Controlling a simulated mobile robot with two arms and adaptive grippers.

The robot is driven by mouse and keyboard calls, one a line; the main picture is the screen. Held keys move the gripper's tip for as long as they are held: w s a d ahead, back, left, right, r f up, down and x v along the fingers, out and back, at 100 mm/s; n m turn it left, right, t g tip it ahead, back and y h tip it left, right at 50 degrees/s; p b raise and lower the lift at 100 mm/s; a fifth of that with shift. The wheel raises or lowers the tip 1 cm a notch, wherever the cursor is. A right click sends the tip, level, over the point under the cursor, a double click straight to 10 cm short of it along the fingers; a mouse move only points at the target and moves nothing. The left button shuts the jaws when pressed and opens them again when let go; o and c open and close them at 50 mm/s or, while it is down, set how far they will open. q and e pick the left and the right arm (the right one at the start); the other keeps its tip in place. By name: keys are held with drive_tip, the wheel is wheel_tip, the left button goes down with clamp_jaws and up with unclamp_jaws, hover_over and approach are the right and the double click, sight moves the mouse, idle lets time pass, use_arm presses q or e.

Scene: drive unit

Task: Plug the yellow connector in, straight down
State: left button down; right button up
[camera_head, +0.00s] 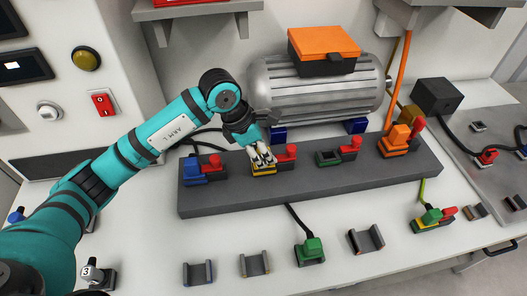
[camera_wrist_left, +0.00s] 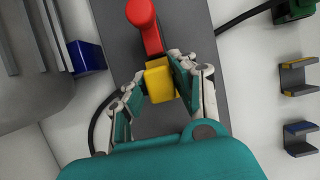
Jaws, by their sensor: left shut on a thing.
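My left gripper (camera_head: 262,158) points down over the second socket from the left on the dark grey connector bar (camera_head: 230,200). It is shut on the yellow connector (camera_wrist_left: 159,82), which shows between the two fingers in the left wrist view. In the head view the fingers mostly hide the connector, and yellow (camera_head: 264,171) shows just below the fingertips. I cannot tell how deep it sits in the socket. A red lever (camera_head: 286,151) stands beside this socket; it also shows ahead of the fingers in the left wrist view (camera_wrist_left: 145,24). My right gripper is out of view.
A blue connector (camera_head: 192,169) is left on the bar; a green-edged socket (camera_head: 328,158) and an orange connector (camera_head: 397,137) are right. The grey motor (camera_head: 315,90) stands behind. In front are a green connector (camera_head: 312,247) and empty holders (camera_head: 255,264).

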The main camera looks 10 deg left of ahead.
use_arm(q)
drive_tip(key=shift+f, duration=0.2)
drive_tip(key=c, duration=1)
unclamp_jaws()
drive_tip(key=shift+r, duration=0.15)
drive_tip(key=d+p+v, duration=0.1)
drive_tip(key=p+v, duration=0.1)
drive_tip(key=v, duration=1.4)
drive_tip(key=shift+w+d+r, duration=0.2)
drive_tip(key=shift+w+r, duration=0.1)
drive_tip(key=shift+r, duration=0.25)
